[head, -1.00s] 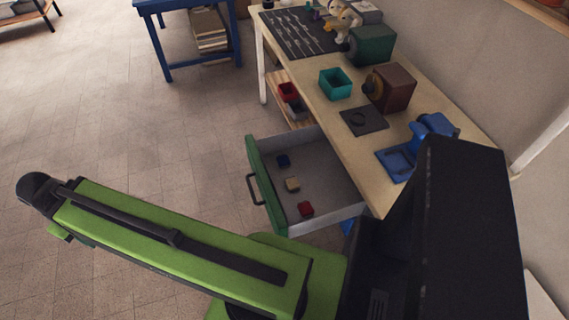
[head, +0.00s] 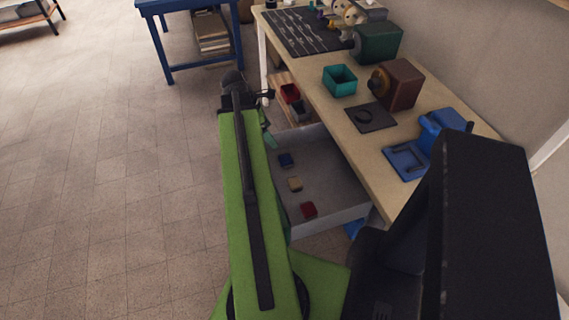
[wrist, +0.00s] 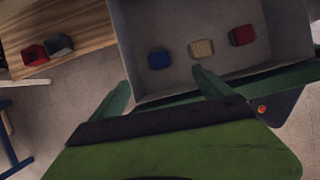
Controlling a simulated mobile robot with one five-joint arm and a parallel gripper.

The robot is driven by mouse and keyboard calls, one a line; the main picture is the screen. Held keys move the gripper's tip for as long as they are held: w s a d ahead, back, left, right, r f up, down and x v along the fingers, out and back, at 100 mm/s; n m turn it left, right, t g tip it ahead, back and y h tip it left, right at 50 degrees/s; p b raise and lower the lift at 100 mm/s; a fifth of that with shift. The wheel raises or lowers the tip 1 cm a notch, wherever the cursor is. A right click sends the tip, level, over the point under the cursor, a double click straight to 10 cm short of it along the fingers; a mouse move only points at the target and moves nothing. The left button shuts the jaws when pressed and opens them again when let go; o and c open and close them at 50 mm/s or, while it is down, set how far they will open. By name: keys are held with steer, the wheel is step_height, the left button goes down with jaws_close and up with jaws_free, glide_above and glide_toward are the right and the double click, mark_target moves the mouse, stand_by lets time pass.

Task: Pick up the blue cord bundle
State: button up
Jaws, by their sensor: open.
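The blue cord bundle (head: 286,160) lies in the open drawer (head: 330,170), toward its far left corner. In the wrist view the blue bundle (wrist: 158,59) is the leftmost of three small items on the drawer floor. My gripper (head: 266,98) is at the end of the green arm, above the drawer's left far corner. In the wrist view my gripper (wrist: 160,82) has its two fingers apart, with nothing between them. The bundle shows just beyond the gap between the fingertips, apart from both. The drawer's front is mostly hidden behind my arm in the head view.
A tan item (head: 295,184) and a red item (head: 308,209) lie in the drawer beside the blue one. The workbench (head: 335,125) overhangs the drawer's right side. A low shelf with a red bin (head: 290,93) and a grey bin (head: 299,111) stands beyond it.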

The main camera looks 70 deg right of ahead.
steer(key=b, duration=1.2)
glide_above(285, 159)
steer(key=w+a, duration=0.1)
step_height(285, 159, down, 12)
steer(key=shift+w+r, duration=0.15)
steer(key=shift+r, duration=0.05)
steer(key=shift+r+p, duration=0.1)
steer(key=shift+p, duration=0.2)
steer(key=b+x, duration=0.2)
steer(key=w+b+x, duration=0.1)
steer(key=b+x, duration=0.2)
steer(key=shift+a, duration=0.2)
steer(key=shift+s+d+f, duration=0.1)
steer(key=shift+s+f, duration=0.05)
steer(key=shift+f, duration=0.2)
steer(key=shift+r, duration=0.2)
steer(key=c, duration=1.4)
steer(key=shift+r, duration=0.15)
steer(key=shift+c, duration=0.2)
